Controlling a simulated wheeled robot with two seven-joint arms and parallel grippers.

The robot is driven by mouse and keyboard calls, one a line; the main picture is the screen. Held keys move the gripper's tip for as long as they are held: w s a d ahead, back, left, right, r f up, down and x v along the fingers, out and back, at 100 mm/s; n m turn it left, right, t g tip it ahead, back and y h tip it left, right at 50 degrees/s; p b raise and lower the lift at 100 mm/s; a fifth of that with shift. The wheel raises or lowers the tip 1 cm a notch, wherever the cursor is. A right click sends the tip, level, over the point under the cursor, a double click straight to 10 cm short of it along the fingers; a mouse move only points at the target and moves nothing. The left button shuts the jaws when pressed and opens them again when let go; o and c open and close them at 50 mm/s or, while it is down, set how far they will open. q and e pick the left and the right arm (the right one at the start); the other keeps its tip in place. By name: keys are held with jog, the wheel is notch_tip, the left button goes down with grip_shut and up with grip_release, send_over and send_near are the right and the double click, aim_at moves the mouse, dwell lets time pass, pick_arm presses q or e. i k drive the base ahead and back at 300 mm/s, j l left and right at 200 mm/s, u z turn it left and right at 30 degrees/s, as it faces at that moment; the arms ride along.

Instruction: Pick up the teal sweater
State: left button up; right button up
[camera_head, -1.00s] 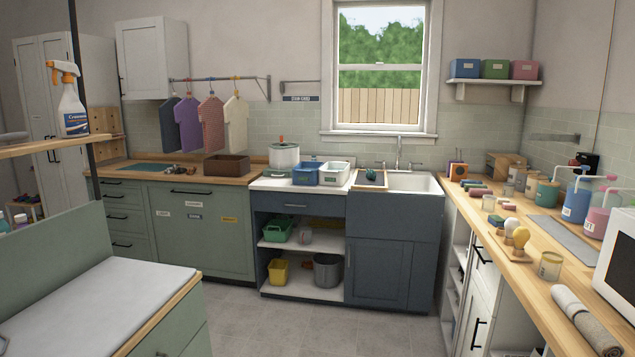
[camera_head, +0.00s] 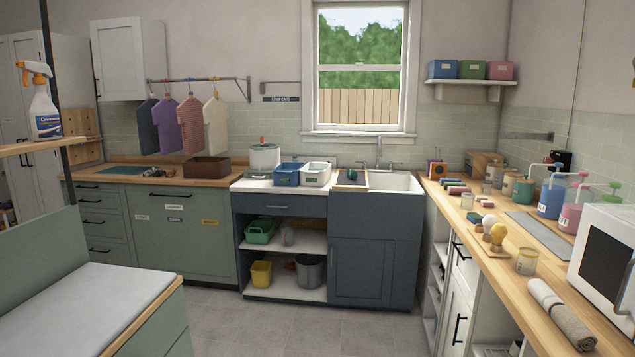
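No garment in the head view is clearly a teal sweater. Several small garments hang on the wall rail at the back left: a dark slate one (camera_head: 147,127), a purple one (camera_head: 166,126), a red patterned one (camera_head: 191,125) and a cream one (camera_head: 216,124). The dark slate one is the nearest in colour, but I cannot tell if it is teal. A small dark teal item (camera_head: 352,174) lies on a board left of the sink; its kind is too small to tell. Neither of my grippers is in view.
A green cabinet with a pale top (camera_head: 70,305) fills the lower left. A spray bottle (camera_head: 43,106) stands on a shelf above it. The long wooden counter (camera_head: 490,262) on the right holds jars, bottles, a rolled towel (camera_head: 561,312) and a microwave (camera_head: 606,262). The middle floor (camera_head: 300,325) is clear.

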aim_at(352, 175)
jog(key=i+z, duration=0.25)
jog(key=i, duration=1.95)
jog(key=i+l, duration=0.1)
jog(key=i, duration=1)
jog(key=j+u, duration=0.05)
